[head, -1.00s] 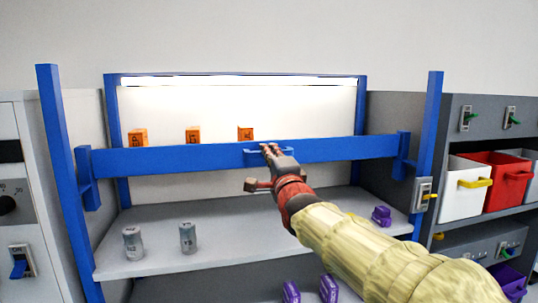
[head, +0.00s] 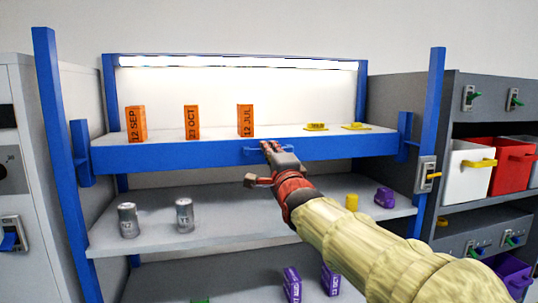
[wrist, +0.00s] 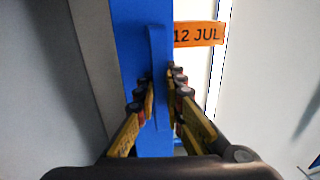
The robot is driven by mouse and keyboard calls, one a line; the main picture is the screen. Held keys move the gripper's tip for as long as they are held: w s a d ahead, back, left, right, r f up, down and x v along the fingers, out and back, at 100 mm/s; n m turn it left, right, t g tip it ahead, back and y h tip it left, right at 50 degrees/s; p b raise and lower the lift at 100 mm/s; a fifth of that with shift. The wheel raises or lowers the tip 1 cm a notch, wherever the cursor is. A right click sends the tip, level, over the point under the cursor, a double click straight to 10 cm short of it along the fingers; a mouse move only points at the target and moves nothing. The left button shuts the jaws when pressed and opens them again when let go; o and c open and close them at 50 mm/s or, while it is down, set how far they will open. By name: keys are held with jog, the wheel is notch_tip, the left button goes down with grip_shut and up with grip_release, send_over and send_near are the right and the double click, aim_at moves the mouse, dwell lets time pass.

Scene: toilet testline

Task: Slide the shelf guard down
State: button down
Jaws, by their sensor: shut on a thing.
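The shelf guard (head: 200,156) is a blue bar across the front of the shelf unit, between two blue uprights. It now sits level with the upper shelf's front edge. A small blue handle (head: 252,150) is at its middle, and it also shows in the wrist view (wrist: 155,70). My gripper (head: 267,147) is shut on this handle; in the wrist view its fingers (wrist: 162,92) lie on both sides of it. My gripper hides part of the handle in the head view.
Orange boxes (head: 136,124) and yellow items (head: 316,127) stand on the upper shelf. Grey cans (head: 184,216), a yellow item (head: 352,202) and a purple item (head: 384,197) are on the shelf below. A switch box (head: 426,174) is on the right upright.

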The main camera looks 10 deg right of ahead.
jog(key=shift+f, duration=0.15)
jog(key=c, duration=1.9)
grip_release()
jog(key=s, duration=0.4)
jog(key=s+f, duration=0.1)
jog(key=s, duration=0.3)
jog(key=s+f, duration=0.1)
jog(key=s, duration=0.2)
jog(key=shift+s+f, duration=0.2)
jog(key=shift+s, duration=0.2)
